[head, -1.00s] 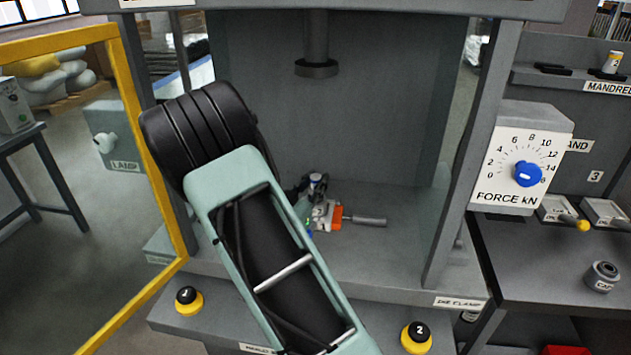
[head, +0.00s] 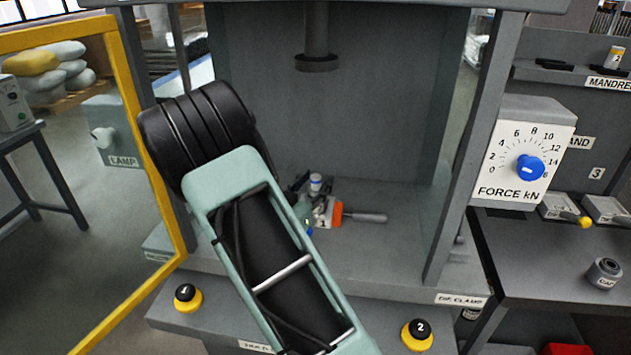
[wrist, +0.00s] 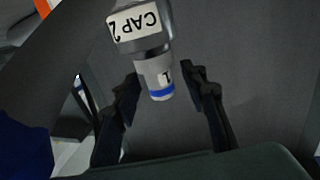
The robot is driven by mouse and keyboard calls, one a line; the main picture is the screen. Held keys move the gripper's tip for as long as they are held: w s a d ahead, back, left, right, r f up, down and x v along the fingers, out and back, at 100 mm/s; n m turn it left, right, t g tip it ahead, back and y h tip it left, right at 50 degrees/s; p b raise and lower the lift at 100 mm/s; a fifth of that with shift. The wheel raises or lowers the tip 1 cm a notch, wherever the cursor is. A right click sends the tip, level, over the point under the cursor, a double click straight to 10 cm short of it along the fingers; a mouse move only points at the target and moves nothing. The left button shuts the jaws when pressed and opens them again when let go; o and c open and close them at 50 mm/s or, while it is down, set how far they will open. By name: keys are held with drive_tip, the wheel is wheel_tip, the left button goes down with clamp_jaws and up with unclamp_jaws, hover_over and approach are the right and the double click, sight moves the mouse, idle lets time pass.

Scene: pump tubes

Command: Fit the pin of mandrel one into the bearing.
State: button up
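Mandrel one, a pale cylinder with a "1" label and a blue end band (wrist: 157,76), is between the fingers of my gripper (wrist: 162,80) in the wrist view. The fingers are spread, with a clear gap on the right side and a very small one on the left. The mandrel's far end meets a grey part labelled CAP 2 (wrist: 140,22); whether its pin is inside a bearing is hidden. My arm hides part of this area.
An orange clamp piece (head: 337,213) with a grey handle (head: 366,217) lies beside the mandrel. The press ram (head: 317,62) hangs above. A yellow-framed guard (head: 126,95) stands open at left. A separate cap (head: 604,272) sits on the right bench.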

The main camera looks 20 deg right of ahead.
drive_tip(key=v, duration=1.1)
drive_tip(key=shift+s+a, duration=0.25)
drive_tip(key=shift+a, duration=0.05)
drive_tip(key=shift+r, duration=0.1)
